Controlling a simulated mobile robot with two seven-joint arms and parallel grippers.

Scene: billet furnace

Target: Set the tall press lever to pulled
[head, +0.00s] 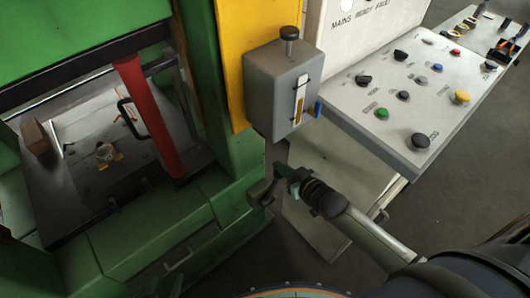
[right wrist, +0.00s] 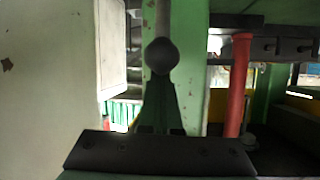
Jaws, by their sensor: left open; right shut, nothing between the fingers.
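A dark ball knob (right wrist: 162,56), which looks like the press lever's top, stands straight ahead of my right gripper (right wrist: 161,108) in the right wrist view. In the head view my right gripper (head: 282,172) is low in front of the green press, beside a short dark grey bent piece (head: 262,192) that may be the lever. I cannot tell whether they touch. The right gripper is shut and holds nothing. My left gripper is not in view.
A grey box (head: 280,88) with a black top knob hangs on the yellow panel above the gripper. A sloped control desk (head: 410,85) with several buttons stands right. The green press (head: 225,160) has a red column (head: 146,118) on the left. Open floor (head: 475,150) lies right.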

